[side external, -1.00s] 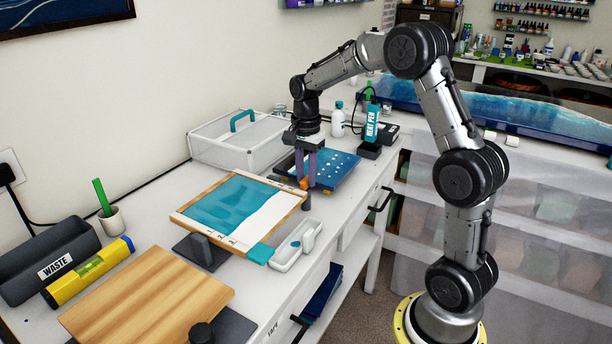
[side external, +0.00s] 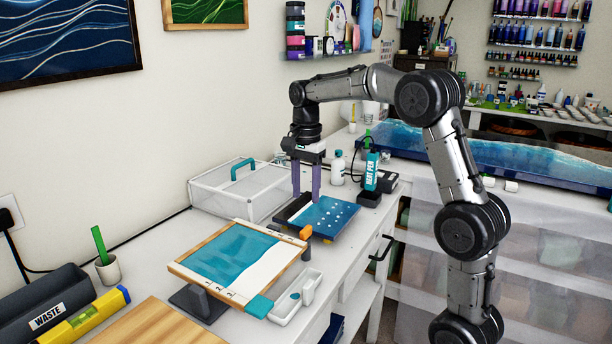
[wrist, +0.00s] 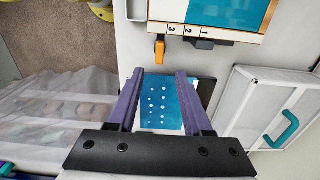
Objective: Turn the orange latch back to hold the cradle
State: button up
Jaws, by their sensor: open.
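The orange latch (side external: 306,232) sits at the far right corner of the wood-framed cradle (side external: 186,271), which holds a teal and white panel (side external: 235,255) and is raised on a dark stand. In the wrist view the orange latch (wrist: 160,50) points away from the numbered edge of the cradle (wrist: 215,33), beside a dark block. My gripper (side external: 306,197) is open and empty, with its purple fingers pointing down above the blue dotted board. In the wrist view my gripper (wrist: 161,76) has the latch beyond its fingertips, not between them.
The blue dotted board (side external: 335,215) lies behind the cradle. A clear case (side external: 225,195) with a teal handle stands to the left. A heat pen (side external: 371,172) and a white bottle (side external: 338,170) stand at the back right. A white tray (side external: 297,300) is beside the cradle's front.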

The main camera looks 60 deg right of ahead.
jog(key=shift+r, duration=1.95)
jog(key=shift+a, duration=0.1)
jog(key=s+a+r+n+t, duration=0.3)
jog(key=s+a+r+n, duration=0.3)
jog(key=s+a, duration=0.55)
jog(key=s+a+f+n+t, duration=0.2)
jog(key=s+a+f+n, duration=0.3)
jog(key=s+f+n, duration=0.6)
jog(key=shift+n+t, duration=0.3)
jog(key=shift+n, duration=0.3)
